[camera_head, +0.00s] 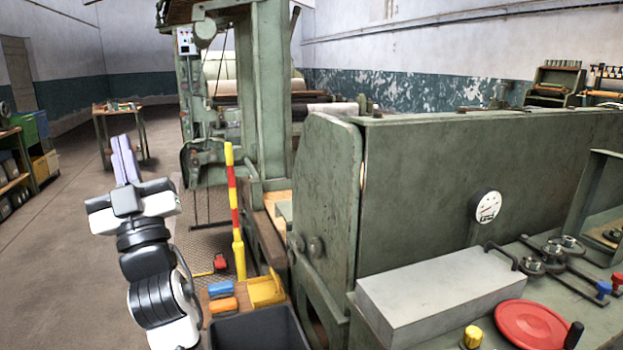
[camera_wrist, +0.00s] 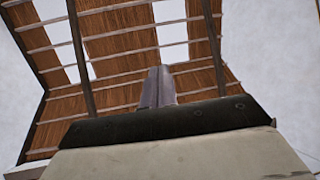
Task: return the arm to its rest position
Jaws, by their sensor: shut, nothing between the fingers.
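My gripper (camera_head: 125,160) is raised at the left in the head view, its fingers pointing up and together. It is shut with nothing held. My black and white arm rises from the lower left below it. In the wrist view the closed fingers (camera_wrist: 158,87) point toward a wooden roof with beams and skylights. The gripper touches nothing in either view.
A large green machine (camera_head: 450,180) fills the right, with a gauge (camera_head: 485,206), a red disc (camera_head: 530,325) and a grey box (camera_head: 440,290). A yellow and red post (camera_head: 234,210) and a dark bin (camera_head: 258,330) stand near my arm. Open floor (camera_head: 60,250) lies left.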

